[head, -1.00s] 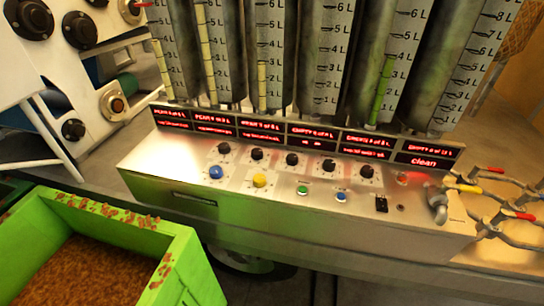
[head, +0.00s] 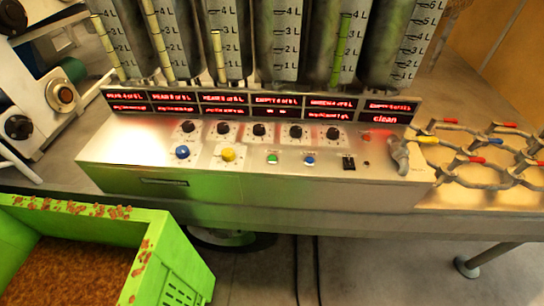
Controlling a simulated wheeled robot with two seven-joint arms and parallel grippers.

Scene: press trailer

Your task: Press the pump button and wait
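A metal control panel (head: 300,182) stands on the bench in the middle of the head view. The button labels are too small to read, so I cannot tell which is the pump button. Several black knobs (head: 260,130) sit in a row behind the buttons. Red-lit displays (head: 275,105) run along the back, one reading "clean". Neither of my grippers is in view.
Several graduated cylinders (head: 281,40) stand behind the displays. A green crate (head: 180,262) of brown material stands at the lower left. Metal rings with red and yellow tabs (head: 478,160) lie right of the panel. The floor (head: 380,265) in front looks mostly clear.

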